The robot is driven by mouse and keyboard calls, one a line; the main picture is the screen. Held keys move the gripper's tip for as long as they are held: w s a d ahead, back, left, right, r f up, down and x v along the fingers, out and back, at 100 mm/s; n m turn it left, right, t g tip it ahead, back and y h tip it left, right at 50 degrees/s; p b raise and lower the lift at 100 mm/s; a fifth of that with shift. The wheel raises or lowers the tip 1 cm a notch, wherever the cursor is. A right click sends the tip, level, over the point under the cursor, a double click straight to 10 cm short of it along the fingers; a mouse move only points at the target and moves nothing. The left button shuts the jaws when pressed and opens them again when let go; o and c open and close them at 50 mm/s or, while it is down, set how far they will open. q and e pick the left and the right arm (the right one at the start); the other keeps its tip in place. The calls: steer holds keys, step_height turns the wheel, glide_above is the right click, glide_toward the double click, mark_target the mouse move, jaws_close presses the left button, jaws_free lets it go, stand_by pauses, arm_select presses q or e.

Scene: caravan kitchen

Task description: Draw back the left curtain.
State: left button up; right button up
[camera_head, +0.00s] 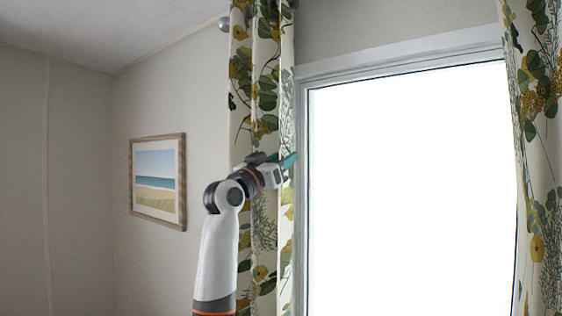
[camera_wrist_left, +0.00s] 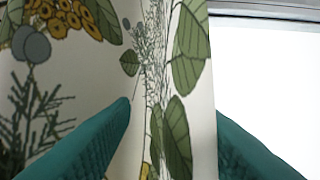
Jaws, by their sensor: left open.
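The left curtain (camera_head: 265,80), white with green leaves and yellow flowers, hangs bunched in folds at the left side of the window. My left gripper (camera_head: 288,160) is open at the curtain's right edge, about halfway down the part in view. In the left wrist view the curtain cloth (camera_wrist_left: 165,60) fills the left and middle, and its right edge lies between the two teal fingers (camera_wrist_left: 165,130). Whether the fingers touch the cloth cannot be told. My right gripper is not in view.
The bright window (camera_head: 410,190) with its pale frame (camera_head: 301,200) is uncovered between the curtains. The right curtain (camera_head: 538,150) hangs at the right edge. A framed beach picture (camera_head: 157,180) hangs on the left wall. A rod end (camera_head: 224,24) shows at the top.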

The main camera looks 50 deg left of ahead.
arm_select(q)
steer(key=b+v, duration=0.7)
steer(key=v, duration=0.5)
steer(key=shift+r, duration=0.1)
